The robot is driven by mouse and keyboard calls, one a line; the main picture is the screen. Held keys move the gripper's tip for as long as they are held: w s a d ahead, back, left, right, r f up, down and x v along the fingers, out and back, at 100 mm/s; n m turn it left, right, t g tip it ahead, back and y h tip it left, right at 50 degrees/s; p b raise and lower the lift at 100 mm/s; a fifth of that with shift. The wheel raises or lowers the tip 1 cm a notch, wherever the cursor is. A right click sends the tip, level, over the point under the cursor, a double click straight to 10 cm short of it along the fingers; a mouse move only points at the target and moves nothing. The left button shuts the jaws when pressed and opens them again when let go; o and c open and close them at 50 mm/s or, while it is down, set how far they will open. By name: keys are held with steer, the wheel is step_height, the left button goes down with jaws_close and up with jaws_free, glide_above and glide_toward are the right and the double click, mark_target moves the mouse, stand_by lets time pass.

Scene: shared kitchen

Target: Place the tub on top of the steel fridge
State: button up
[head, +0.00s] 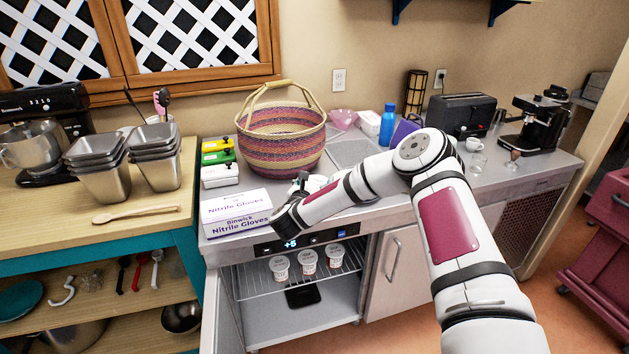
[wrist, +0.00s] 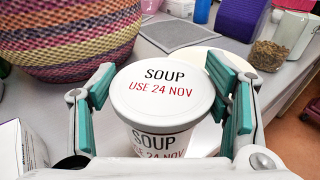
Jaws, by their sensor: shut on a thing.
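A white lidded tub marked "SOUP USE 24 NOV" (wrist: 163,105) is upright between the teal pads of my gripper (wrist: 165,75) in the wrist view. My gripper (head: 296,195) is shut on it, over the front of the worktop in the head view, where the tub is mostly hidden. I cannot tell whether the tub touches the surface below.
A woven basket (head: 283,137) stands behind my gripper, and a nitrile gloves box (head: 236,211) is to its left. Small boxes (head: 218,160) sit behind the gloves. A blue bottle (head: 387,124), toaster (head: 462,117) and coffee machine (head: 541,124) line the back right.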

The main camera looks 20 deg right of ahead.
steer(key=w+f, duration=0.1)
steer(key=w, duration=0.1)
steer(key=w+f, duration=0.1)
steer(key=w, duration=0.1)
steer(key=w+f, duration=0.2)
steer(key=shift+w+d+b, duration=0.2)
steer(key=shift+w+b, duration=0.05)
steer(key=shift+b, duration=0.1)
steer(key=o, duration=1.7)
steer(key=p+v, duration=0.1)
steer(key=v, duration=1.1)
steer(key=shift+r+p, duration=0.15)
steer(key=shift+p, duration=0.15)
